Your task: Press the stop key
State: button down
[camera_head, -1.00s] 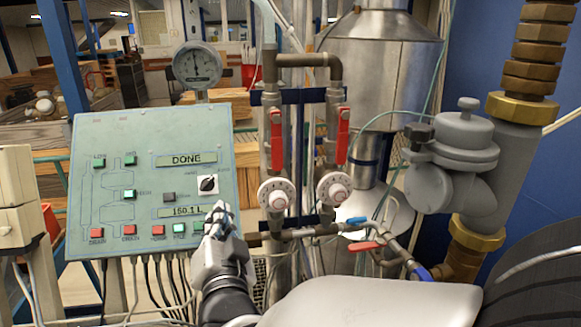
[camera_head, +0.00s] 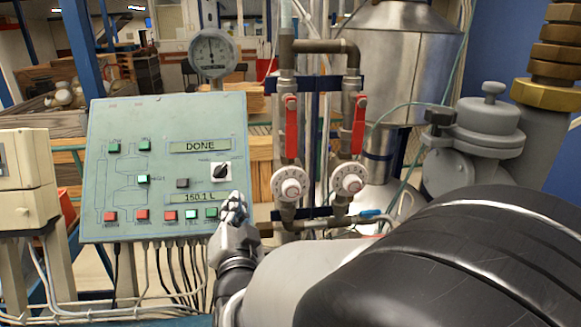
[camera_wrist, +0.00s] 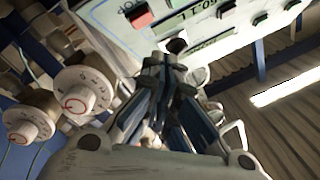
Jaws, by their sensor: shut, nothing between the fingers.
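The pale green control panel (camera_head: 110,180) stands at left in the head view. Red and green keys line its lower edge: a red key (camera_head: 170,215), a lit key (camera_head: 191,214) and a green key (camera_head: 211,213) lie nearest my gripper. Their labels are too small to read there. In the wrist view, a red key (camera_wrist: 140,18) sits beside lettering that seems to end in "TOP". My gripper (camera_head: 234,206) is shut and empty, in front of the panel's lower right corner. Its closed fingertips (camera_wrist: 174,62) point at the panel; I cannot tell whether they touch it.
The upper display (camera_head: 200,146) reads DONE and the lower display (camera_head: 198,198) reads 150.1 L. A rotary switch (camera_head: 221,172) is above my gripper. Pipes with red-handled valves (camera_head: 291,125) and white dials (camera_head: 291,185) stand close to the right. Cables hang below the panel.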

jog(key=shift+w+a+f+b, duration=0.25)
jog(key=shift+w+f+b, duration=0.65)
jog(key=shift+w, duration=0.1)
dwell(0.8)
jog(key=shift+w+a+f+b, duration=0.1)
jog(key=shift+w+f+b, duration=0.2)
jog(key=shift+b, duration=0.35)
jog(key=shift+w+f+b, duration=0.2)
jog(key=shift+w+b, duration=0.05)
jog(key=shift+b, duration=0.2)
dwell(0.4)
dwell(0.4)
jog(key=shift+s+r, duration=0.5)
jog(key=shift+s, duration=0.1)
jog(key=shift+s+d+r+p, duration=0.3)
jog(key=shift+s+r+p, duration=0.05)
jog(key=shift+s+r, duration=0.55)
jog(key=shift+s+d+r+p, duration=0.25)
jog(key=shift+s+r+p, duration=0.1)
jog(key=shift+s+r, duration=0.5)
dwell(1.4)
